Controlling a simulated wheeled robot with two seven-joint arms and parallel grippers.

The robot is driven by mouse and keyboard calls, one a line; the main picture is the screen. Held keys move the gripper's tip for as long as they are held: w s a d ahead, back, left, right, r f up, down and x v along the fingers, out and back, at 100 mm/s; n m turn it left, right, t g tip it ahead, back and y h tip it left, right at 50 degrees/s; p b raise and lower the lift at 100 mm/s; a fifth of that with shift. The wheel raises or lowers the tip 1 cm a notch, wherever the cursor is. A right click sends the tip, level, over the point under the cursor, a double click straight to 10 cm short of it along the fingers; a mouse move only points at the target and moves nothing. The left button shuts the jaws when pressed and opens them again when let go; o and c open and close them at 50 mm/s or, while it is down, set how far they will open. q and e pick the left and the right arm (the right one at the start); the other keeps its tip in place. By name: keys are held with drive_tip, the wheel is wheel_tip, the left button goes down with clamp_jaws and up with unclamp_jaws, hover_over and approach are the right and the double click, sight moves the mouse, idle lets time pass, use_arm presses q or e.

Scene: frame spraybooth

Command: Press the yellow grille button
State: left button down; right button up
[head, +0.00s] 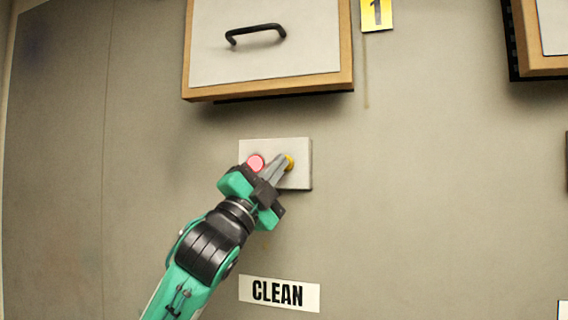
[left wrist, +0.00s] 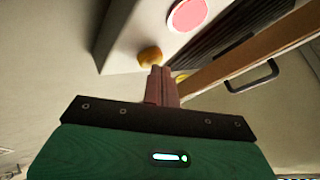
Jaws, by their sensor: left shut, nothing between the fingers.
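The yellow button (head: 290,162) sits on the right part of a pale button plate (head: 302,178) on the wall. A red button (head: 256,162) sits to its left on the same plate. My left gripper (head: 281,160) is shut and empty, with its fingertips right at the yellow button and covering part of it. In the left wrist view the yellow button (left wrist: 150,56) shows just beyond the fingertips (left wrist: 160,70). I cannot tell whether they touch. The red button (left wrist: 187,14) is at the top there. My right gripper is not in view.
A wood-edged panel (head: 266,90) with a black handle (head: 255,34) stands out from the wall above the plate. A yellow "1" sign (head: 377,14) is beside it. A "CLEAN" label (head: 279,293) is below. The wall to the right is mostly bare.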

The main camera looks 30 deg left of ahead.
use_arm(q)
drive_tip(key=shift+w, duration=0.2)
drive_tip(key=shift+s, duration=0.1)
idle(0.5)
drive_tip(key=shift+s+d+h, duration=0.15)
drive_tip(key=shift+s+h, duration=0.15)
drive_tip(key=shift+s, duration=0.45)
drive_tip(key=shift+s, duration=0.1)
drive_tip(key=shift+s+d, duration=0.2)
drive_tip(key=shift+s, duration=0.6)
drive_tip(key=shift+s+d, duration=0.2)
drive_tip(key=shift+s, duration=0.55)
drive_tip(key=shift+s+d, duration=0.2)
drive_tip(key=shift+s, duration=0.6)
drive_tip(key=shift+f, duration=0.1)
